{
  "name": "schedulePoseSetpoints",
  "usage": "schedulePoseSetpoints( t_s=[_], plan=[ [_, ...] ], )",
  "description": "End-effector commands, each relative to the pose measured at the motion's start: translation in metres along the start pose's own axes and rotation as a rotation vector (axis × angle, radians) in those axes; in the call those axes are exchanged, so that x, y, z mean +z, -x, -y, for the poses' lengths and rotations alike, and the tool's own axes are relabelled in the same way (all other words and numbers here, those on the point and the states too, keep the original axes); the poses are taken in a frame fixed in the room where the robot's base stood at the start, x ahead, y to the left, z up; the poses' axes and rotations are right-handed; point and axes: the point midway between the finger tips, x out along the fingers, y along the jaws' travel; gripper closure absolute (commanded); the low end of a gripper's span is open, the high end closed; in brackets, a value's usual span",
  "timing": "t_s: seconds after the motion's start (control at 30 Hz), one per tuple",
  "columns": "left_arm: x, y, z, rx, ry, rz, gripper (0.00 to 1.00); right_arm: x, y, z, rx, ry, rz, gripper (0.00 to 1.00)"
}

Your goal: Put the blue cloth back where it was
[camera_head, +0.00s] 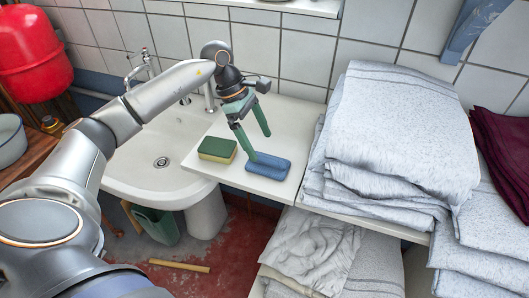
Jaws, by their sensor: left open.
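The blue cloth (268,165) is a small folded pad lying flat on the white counter (285,118) beside the sink. My left gripper (259,147) is above the counter with its green fingers spread. One fingertip is at the back left edge of the cloth; I cannot tell if it touches. The other finger points down behind the cloth, apart from it. Nothing is between the fingers. My right gripper does not show.
A green and yellow sponge (217,149) lies left of the cloth. The white sink (150,140) with taps is further left. Tall stacks of folded light towels (390,120) stand close on the right. The counter behind the cloth is mostly clear.

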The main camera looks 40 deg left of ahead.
Motion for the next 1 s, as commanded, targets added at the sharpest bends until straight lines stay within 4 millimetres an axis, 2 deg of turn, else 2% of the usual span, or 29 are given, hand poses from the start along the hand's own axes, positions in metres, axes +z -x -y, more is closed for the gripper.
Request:
schedulePoseSetpoints(
  t_s=[0.1,0.33,0.5,1.0],
  plan=[
    [0.0,0.026,-0.001,0.005,0.0,0.0,0.0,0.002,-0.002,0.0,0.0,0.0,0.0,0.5],
    [0.0,0.058,0.0,0.002,0.0,0.0,0.0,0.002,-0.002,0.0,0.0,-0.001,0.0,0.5],
    [0.0,0.064,0.0,-0.001,0.0,0.001,0.0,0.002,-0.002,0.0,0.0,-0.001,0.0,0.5],
    [0.0,0.064,0.0,-0.001,0.0,0.0,0.0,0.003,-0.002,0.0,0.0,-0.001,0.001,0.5]
  ],
)
